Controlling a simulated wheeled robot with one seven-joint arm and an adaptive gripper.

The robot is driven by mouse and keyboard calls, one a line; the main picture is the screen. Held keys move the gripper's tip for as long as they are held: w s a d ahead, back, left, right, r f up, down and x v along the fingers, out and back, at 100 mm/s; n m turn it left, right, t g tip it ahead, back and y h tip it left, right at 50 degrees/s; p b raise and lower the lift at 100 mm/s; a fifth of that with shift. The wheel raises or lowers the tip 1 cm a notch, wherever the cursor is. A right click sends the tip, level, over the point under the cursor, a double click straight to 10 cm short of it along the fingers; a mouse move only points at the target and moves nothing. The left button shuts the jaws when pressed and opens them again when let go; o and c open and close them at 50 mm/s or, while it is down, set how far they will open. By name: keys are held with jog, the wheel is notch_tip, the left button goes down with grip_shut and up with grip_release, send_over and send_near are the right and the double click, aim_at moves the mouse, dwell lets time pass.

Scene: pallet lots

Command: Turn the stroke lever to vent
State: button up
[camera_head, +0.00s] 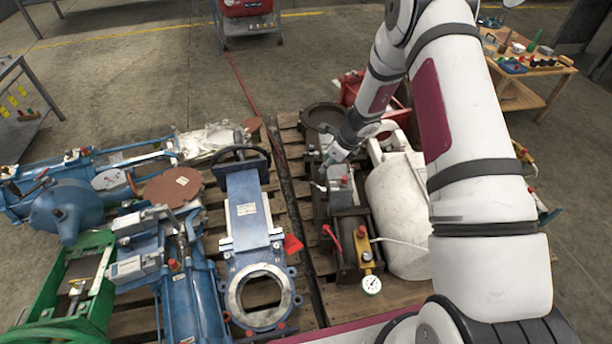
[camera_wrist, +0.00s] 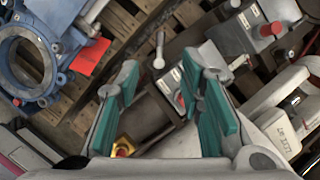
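A grey control box (camera_head: 340,188) with a red cap sits on a dark cylindrical actuator on the pallet in the head view. A short pale lever (camera_head: 319,187) sticks out from its left side. In the wrist view a silver lever with a rounded end (camera_wrist: 159,62) stands just beyond the fingertips, beside a grey labelled box (camera_wrist: 170,84). My gripper (camera_wrist: 161,78) is open, with green pads apart and nothing held between them. In the head view my gripper (camera_head: 331,163) is just above the grey box. Vent markings are too small to read.
A blue gate valve (camera_head: 245,200) lies to the left, with a red tag (camera_head: 292,244) beside it. A white cylinder (camera_head: 398,205) lies close on the right. A gauge (camera_head: 371,284) and yellow block (camera_head: 363,245) stand in front. A red crate (camera_head: 352,88) is behind.

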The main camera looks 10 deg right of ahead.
aim_at(315, 184)
jog(key=b+x, duration=0.2)
jog(key=x, duration=0.5)
jog(key=b+x, duration=0.2)
jog(key=x, duration=0.6)
jog(key=shift+s+d+f, duration=0.1)
jog(key=shift+s+d, duration=0.05)
jog(key=shift+d, duration=0.05)
jog(key=shift+c, duration=0.6)
grip_shut()
